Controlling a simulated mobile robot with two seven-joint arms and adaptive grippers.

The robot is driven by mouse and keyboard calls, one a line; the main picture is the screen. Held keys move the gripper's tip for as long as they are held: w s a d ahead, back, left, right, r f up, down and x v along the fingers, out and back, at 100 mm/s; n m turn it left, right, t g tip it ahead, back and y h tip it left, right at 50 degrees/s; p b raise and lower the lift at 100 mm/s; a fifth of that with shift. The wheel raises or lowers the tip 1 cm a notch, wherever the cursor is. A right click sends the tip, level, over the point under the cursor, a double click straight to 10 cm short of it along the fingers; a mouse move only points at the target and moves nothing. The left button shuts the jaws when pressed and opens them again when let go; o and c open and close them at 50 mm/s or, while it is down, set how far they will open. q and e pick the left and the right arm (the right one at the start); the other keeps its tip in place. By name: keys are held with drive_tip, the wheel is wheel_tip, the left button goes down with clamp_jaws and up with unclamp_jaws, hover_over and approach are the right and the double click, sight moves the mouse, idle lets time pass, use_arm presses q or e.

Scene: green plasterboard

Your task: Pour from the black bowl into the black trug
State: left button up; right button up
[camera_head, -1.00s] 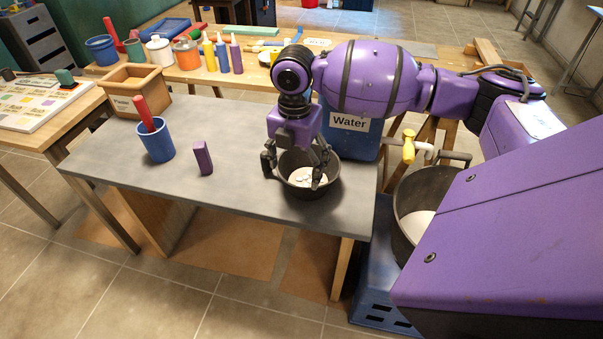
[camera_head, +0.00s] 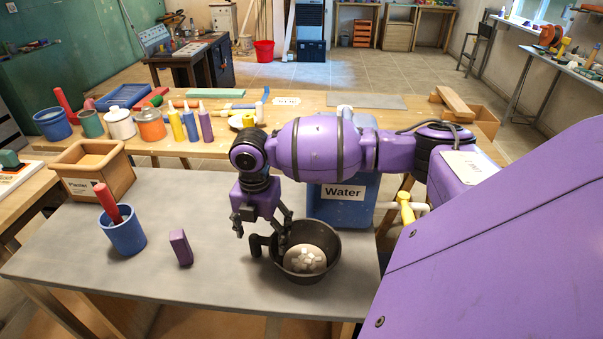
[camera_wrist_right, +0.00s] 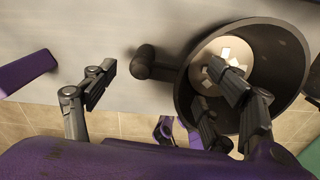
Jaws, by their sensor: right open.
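The black bowl (camera_head: 328,238) stands upright on the grey table, with pale material and white lumps inside. Its handle (camera_head: 256,246) sticks out to the left. My right gripper (camera_head: 261,233) is open at the handle side of the bowl. In the right wrist view, the gripper (camera_wrist_right: 165,75) has one finger left of the handle (camera_wrist_right: 150,65) and the other over the opening of the bowl (camera_wrist_right: 288,55). I cannot tell whether a finger touches it. The black trug is out of sight in the current head view. My left gripper is not in view.
A blue water container (camera_head: 345,205) with a yellow tap (camera_head: 406,208) stands behind the bowl. A purple block (camera_head: 181,248), a blue cup (camera_head: 125,236) with a red-handled tool and a wooden plaster box (camera_head: 120,172) are at left. The front middle of the grey table (camera_head: 215,285) is clear.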

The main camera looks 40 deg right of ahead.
wheel_tip(320, 180, down, 2)
drive_tip(key=shift+w+f, duration=0.1)
drive_tip(key=shift+f, duration=0.15)
drive_tip(key=shift+d+f, duration=0.1)
drive_tip(key=c, duration=1.7)
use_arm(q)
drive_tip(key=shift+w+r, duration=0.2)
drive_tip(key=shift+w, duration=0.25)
use_arm(e)
drive_tip(key=shift+o, duration=0.2)
